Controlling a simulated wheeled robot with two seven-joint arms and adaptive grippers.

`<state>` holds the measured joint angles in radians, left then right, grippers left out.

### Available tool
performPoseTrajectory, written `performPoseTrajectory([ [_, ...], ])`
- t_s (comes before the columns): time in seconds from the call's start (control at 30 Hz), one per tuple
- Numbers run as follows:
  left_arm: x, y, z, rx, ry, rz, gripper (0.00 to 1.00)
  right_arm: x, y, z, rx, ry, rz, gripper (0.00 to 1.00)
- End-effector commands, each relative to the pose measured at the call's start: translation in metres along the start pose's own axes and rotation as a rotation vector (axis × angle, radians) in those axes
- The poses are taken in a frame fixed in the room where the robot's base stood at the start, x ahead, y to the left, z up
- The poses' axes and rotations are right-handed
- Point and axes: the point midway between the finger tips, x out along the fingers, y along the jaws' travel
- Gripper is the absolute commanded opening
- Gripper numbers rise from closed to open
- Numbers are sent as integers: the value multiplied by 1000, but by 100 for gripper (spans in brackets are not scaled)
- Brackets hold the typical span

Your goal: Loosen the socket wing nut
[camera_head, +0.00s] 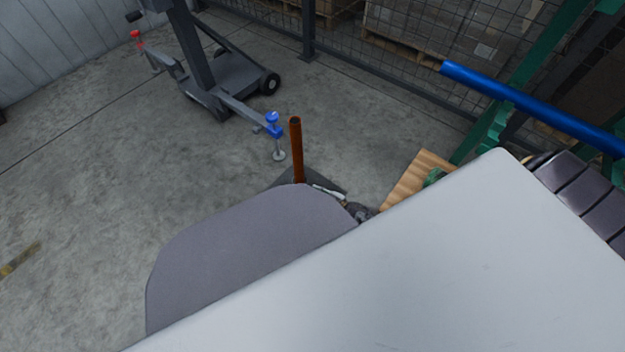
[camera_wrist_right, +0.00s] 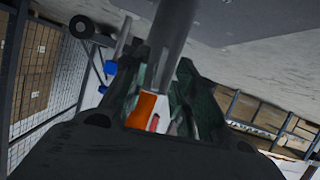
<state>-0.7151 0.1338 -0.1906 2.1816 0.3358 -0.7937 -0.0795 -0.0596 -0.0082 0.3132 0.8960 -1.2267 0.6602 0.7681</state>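An orange-brown tube (camera_head: 297,152) stands upright in the head view, and its foot is hidden behind a grey rounded shape. Small metal and dark parts show just right of its foot, too small to identify. No wing nut can be made out for sure on the tube. In the right wrist view my right gripper (camera_wrist_right: 162,108) has dark fingers spread apart. An orange piece (camera_wrist_right: 146,108) and a grey cylinder (camera_wrist_right: 174,38) show between or behind them. I cannot tell whether the fingers touch either. My left gripper is not in view.
A wheeled grey stand (camera_head: 215,80) is at the back, with a blue knob (camera_head: 272,122) and a red knob (camera_head: 137,37) on its legs. A mesh fence (camera_head: 345,40), boxes and a blue bar (camera_head: 530,103) lie right. Large pale shapes block the lower right.

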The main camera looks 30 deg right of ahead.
Motion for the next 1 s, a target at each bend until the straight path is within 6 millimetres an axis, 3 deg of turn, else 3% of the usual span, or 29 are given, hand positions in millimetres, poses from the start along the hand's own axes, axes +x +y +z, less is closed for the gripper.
performPoseTrajectory([
  [0.3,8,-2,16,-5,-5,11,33,19,0,1,1,1,0,29],
  [0.73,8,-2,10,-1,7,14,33,21,0,0,1,0,0,29],
  [0.97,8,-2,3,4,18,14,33,21,0,0,1,0,0,0],
  [1.0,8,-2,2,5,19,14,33,21,0,0,1,0,0,0],
])
